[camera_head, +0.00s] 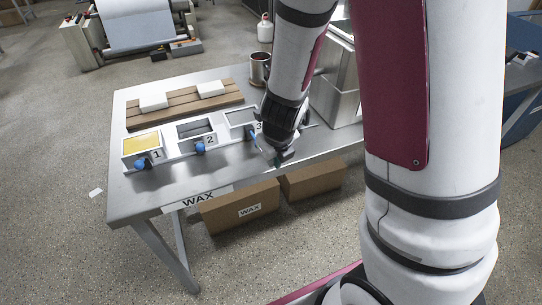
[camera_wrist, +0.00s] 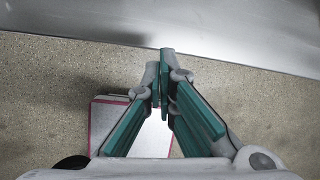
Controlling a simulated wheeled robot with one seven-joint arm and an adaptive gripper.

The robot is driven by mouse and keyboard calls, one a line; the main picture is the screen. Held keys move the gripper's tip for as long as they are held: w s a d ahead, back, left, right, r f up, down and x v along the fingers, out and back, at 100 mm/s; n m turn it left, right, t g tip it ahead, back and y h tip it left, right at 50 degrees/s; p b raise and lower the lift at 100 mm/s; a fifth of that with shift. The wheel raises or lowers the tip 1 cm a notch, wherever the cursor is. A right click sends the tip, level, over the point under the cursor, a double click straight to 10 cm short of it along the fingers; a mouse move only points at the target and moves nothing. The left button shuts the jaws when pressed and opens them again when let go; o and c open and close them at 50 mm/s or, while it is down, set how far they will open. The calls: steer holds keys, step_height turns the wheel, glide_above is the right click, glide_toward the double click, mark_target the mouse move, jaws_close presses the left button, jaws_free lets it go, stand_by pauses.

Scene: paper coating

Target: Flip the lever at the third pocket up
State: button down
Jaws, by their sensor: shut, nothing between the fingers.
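The white panel on the metal table (camera_head: 190,180) has three pockets in a row. The third pocket (camera_head: 239,117) is pale inside, with a label "3" to its right. Its blue lever (camera_head: 252,133) shows at the pocket's front, partly hidden by my gripper. My gripper (camera_head: 281,159) is just right of and in front of that lever, near the table's front edge, pointing downward. In the wrist view its green finger pads (camera_wrist: 164,78) meet at the tips, with nothing between them. Whether a finger touches the lever cannot be told.
The first pocket (camera_head: 142,143) is yellow and the second pocket (camera_head: 195,128) is dark; blue knobs stand before both. A wooden board with white blocks, a metal cup (camera_head: 260,68) and a metal box (camera_head: 337,85) stand behind. Cardboard boxes (camera_head: 241,207) sit below the table.

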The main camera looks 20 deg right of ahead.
mark_target(270, 170)
steer(key=b+x, duration=0.2)
steer(key=x, duration=0.3)
steer(key=shift+w, duration=0.2)
steer(key=shift+w+a+r+p, duration=0.2)
steer(key=shift+w+r+p, duration=0.1)
steer(key=shift+r+p, duration=0.2)
steer(key=shift+w+a+r+p, duration=0.2)
steer(key=shift+w+r+p, duration=0.5)
steer(key=shift+w, duration=0.3)
steer(key=shift+r+p, duration=0.1)
steer(key=shift+p, duration=0.2)
steer(key=shift+r+p, duration=0.15)
steer(key=shift+p, duration=0.2)
steer(key=shift+r+p, duration=0.1)
steer(key=shift+p, duration=0.3)
steer(key=shift+w+r+g+p, duration=0.15)
steer(key=shift+r+g+p, duration=0.55)
steer(key=shift+p, duration=1.25)
